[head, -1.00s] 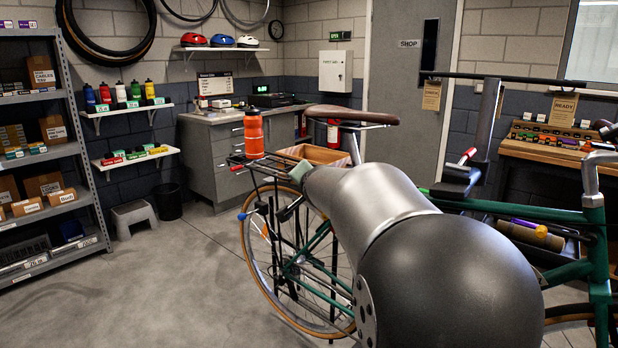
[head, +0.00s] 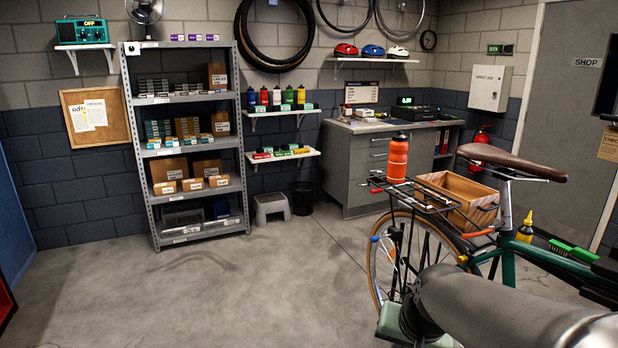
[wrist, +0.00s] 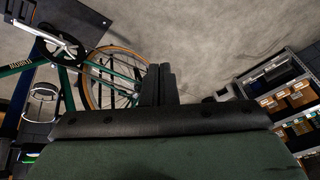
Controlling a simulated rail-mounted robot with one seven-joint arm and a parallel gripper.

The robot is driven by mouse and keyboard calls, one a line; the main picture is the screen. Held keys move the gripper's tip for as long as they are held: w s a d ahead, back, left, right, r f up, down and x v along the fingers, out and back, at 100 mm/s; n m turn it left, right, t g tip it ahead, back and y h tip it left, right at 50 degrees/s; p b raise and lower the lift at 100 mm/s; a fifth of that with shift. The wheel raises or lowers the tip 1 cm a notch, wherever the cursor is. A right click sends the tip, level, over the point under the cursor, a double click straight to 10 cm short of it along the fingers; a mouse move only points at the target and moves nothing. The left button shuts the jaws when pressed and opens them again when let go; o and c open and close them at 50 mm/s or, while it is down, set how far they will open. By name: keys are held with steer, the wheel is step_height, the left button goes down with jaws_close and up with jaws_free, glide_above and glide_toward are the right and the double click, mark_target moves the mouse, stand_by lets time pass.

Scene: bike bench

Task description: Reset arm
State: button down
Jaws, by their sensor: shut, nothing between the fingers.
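My gripper (wrist: 158,85) shows in the wrist view with its two dark fingers together and nothing between them. Past the fingers, that view shows the concrete floor and the bike's rear wheel (wrist: 112,75). In the head view my arm reaches in from the lower right, and its fingertips cannot be made out there. The green bike (head: 530,262) stands behind my arm, which hides part of the rear wheel. An orange bottle (head: 397,160) stands upright on the rear rack, beside a wooden crate (head: 483,200).
A grey shelf unit (head: 240,150) with boxes stands against the back wall. A grey cabinet (head: 362,165), a step stool (head: 271,207) and a black bin (head: 303,199) are also at the back. The floor (head: 220,295) left of the bike is clear.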

steer(key=s+a+f+n+g+p, duration=0.1)
steer(key=s+n+g, duration=0.1)
steer(key=s, duration=0.5)
steer(key=s+a+f+n+g+p, duration=0.1)
steer(key=s+n+g, duration=0.1)
steer(key=s, duration=0.5)
steer(key=shift+s+a, duration=0.2)
steer(key=shift+a, duration=0.05)
